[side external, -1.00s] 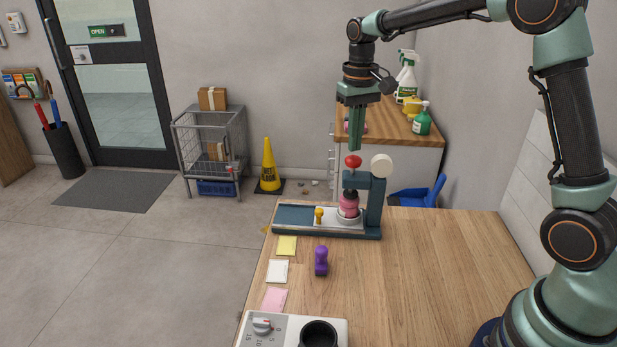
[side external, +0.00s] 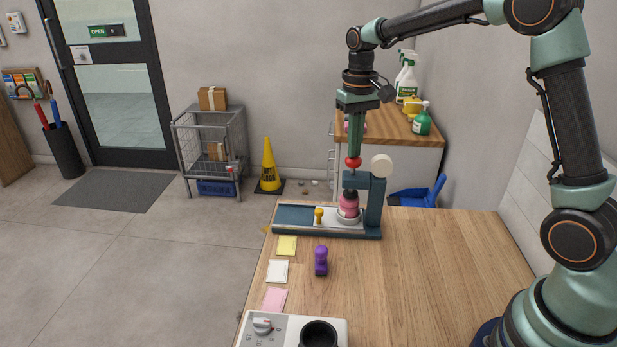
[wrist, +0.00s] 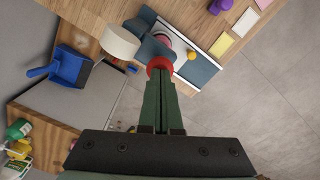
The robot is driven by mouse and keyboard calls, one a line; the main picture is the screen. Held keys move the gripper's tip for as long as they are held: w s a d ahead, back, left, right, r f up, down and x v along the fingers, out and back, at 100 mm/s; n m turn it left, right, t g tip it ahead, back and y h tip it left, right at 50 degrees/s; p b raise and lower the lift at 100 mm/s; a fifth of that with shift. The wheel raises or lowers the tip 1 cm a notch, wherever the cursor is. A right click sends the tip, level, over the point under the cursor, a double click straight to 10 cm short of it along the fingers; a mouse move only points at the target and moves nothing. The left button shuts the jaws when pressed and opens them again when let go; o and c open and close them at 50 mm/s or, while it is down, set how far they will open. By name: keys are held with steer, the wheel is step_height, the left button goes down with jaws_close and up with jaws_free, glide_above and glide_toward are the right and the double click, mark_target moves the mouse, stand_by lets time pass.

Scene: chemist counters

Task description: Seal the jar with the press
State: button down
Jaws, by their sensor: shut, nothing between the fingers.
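The press (side external: 376,203) is a dark blue frame with a cream round part on top, at the back of the wooden counter. The pink jar (side external: 349,206) with a dark top stands upright under it, on the light plate. The press's red knob (side external: 353,162) is directly below my gripper (side external: 354,155). The fingers are shut, empty and pointing down, with their tips at the knob's top.
A small yellow knob (side external: 319,215) stands on the plate left of the jar. A purple stamp-like object (side external: 321,261) and several paper notes (side external: 278,271) lie nearer the front. The counter's right side (side external: 440,260) is clear.

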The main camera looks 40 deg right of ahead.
steer(key=shift+f, duration=0.6)
stand_by(0.6)
steer(key=shift+r, duration=3.55)
steer(key=shift+r, duration=0.1)
steer(key=shift+s+a+r, duration=0.15)
steer(key=shift+s+r, duration=0.1)
steer(key=shift+s, duration=0.1)
steer(key=s+a+n+t, duration=0.1)
steer(key=s+a+t, duration=0.1)
steer(key=s, duration=0.6)
steer(key=s+a+f+n+t, duration=0.1)
steer(key=s+a+n+t, duration=0.1)
steer(key=s, duration=0.6)
steer(key=shift+s+a+t, duration=0.2)
steer(key=shift+a+t, duration=0.3)
steer(key=shift+t, duration=0.3)
